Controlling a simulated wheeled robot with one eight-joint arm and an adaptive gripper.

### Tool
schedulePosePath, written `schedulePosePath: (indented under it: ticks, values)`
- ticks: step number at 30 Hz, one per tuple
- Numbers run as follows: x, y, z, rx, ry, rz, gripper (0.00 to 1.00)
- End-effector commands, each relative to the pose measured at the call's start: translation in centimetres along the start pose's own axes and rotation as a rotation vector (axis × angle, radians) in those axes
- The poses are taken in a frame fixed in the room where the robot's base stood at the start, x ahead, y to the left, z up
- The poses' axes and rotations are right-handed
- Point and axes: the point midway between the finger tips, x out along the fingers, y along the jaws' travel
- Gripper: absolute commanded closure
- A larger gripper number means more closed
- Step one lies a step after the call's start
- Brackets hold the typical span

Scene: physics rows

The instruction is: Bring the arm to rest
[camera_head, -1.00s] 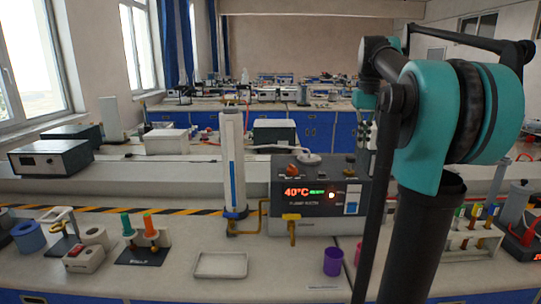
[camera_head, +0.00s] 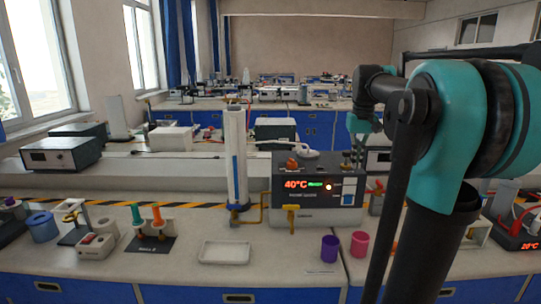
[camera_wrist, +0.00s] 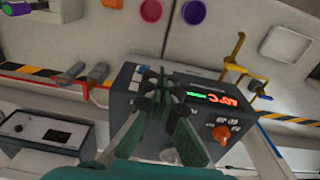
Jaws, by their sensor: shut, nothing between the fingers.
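My arm stands at the right of the head view, with its large teal joint high and its forearm reaching away over the bench. My gripper shows in the wrist view (camera_wrist: 163,85), its two dark green fingers together with nothing between them. In that view the fingers overlap the heater box (camera_wrist: 200,98); whether they touch it cannot be told. In the head view the fingers are not clearly visible behind my arm. The heater box (camera_head: 315,190) stands on the bench with its lit 40°C display facing me.
A purple cup (camera_head: 329,249), a pink cup (camera_head: 359,244) and a white tray (camera_head: 224,253) stand near the front of the bench (camera_head: 180,268). A tall white column (camera_head: 235,160) rises left of the heater. Orange and green tools (camera_head: 157,216) stand farther left.

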Motion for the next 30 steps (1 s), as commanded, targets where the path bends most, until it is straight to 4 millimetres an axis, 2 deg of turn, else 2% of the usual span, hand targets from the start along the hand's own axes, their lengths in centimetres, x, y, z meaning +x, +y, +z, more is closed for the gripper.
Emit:
schedulePosePath:
  ticks: [5, 8, 11, 15, 18, 21, 25, 30]
  values:
    - [4.5, -1.4, 1.7, -0.001, 0.041, 0.004, 1.0]
    - [8.1, -2.5, 3.4, -0.002, 0.074, 0.006, 1.0]
    - [12.6, -4.0, 6.1, -0.003, 0.117, 0.006, 1.0]
    - [19.1, -5.9, 10.9, -0.003, 0.182, 0.004, 1.0]
    - [23.1, -7.0, 14.7, -0.002, 0.226, -0.001, 1.0]
    - [26.2, -7.8, 18.1, -0.001, 0.262, -0.005, 1.0]
    - [28.7, -8.4, 21.3, 0.0, 0.294, -0.011, 1.0]
    - [29.8, -8.6, 22.7, 0.002, 0.308, -0.014, 1.0]
